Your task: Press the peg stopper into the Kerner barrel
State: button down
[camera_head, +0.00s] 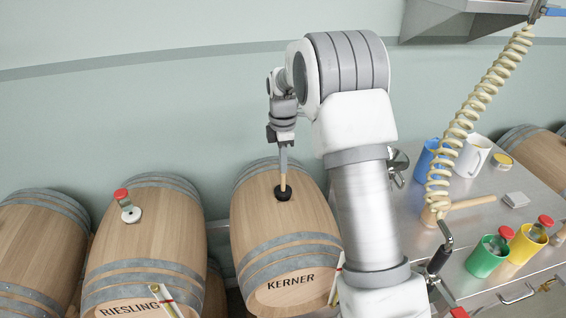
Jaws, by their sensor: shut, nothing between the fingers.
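The Kerner barrel (262,225) lies on its side in the middle, its name on the front end. A black round bung (284,194) sits on top of its belly. A thin tan peg stopper (283,181) stands upright at the bung's middle; how deep it sits cannot be told. My gripper (283,172) points straight down over the peg, shut with nothing between its fingers. Its fingertips are at the peg's top end, touching it or just above it.
The Riesling barrel (147,240) lies to the left, with a red-topped fitting (121,194) on it. The steel table (410,215) at right holds a wooden mallet (470,203), blue, white, green (486,259) and yellow cups. A coiled hose (465,125) hangs above it.

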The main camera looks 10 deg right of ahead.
jog(key=shift+f+b, duration=0.55)
jog(key=shift+f, duration=0.4)
jog(key=shift+r+p, duration=2.5)
jog(key=shift+r, duration=1.1)
jog(key=s+r+m+t, duration=0.3)
jog(key=s+r+m, duration=0.5)
jog(key=s+r, duration=0.6)
jog(key=s+m+t+b, duration=0.2)
jog(key=s+m, duration=0.8)
jog(key=s, duration=0.9)
jog(key=shift+s+f+t, duration=0.2)
jog(key=shift+t, duration=0.1)
